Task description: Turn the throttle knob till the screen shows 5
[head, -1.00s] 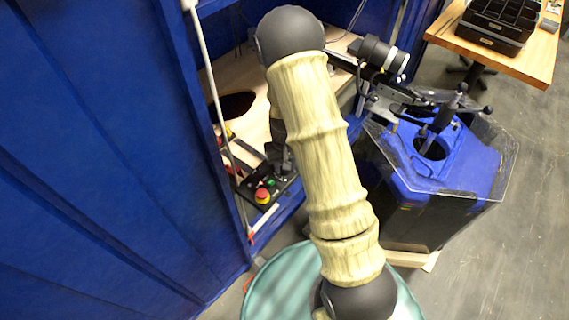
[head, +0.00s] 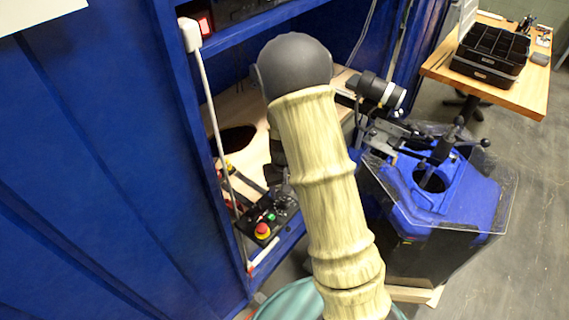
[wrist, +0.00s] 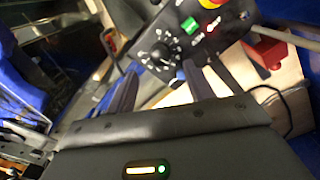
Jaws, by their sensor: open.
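The throttle knob (wrist: 160,54) is a black dial with white marks around it, on a black control panel (wrist: 230,28). In the wrist view my gripper (wrist: 161,67) is open, with one finger on each side of the knob's near edge. I cannot tell whether the fingers touch it. In the head view the panel (head: 254,221) sits on the booth's lower shelf, and my gripper (head: 281,183) is just above it, partly hidden by my arm. A red-lit display (head: 205,23), perhaps the screen, shows on the upper shelf; its digits are unreadable.
The panel also carries a green button (wrist: 189,25) and a red emergency stop (wrist: 212,3). A red block (wrist: 264,54) lies beside it. A white pole (head: 212,110) stands at the booth opening. A blue and black tank (head: 425,225) stands to the right.

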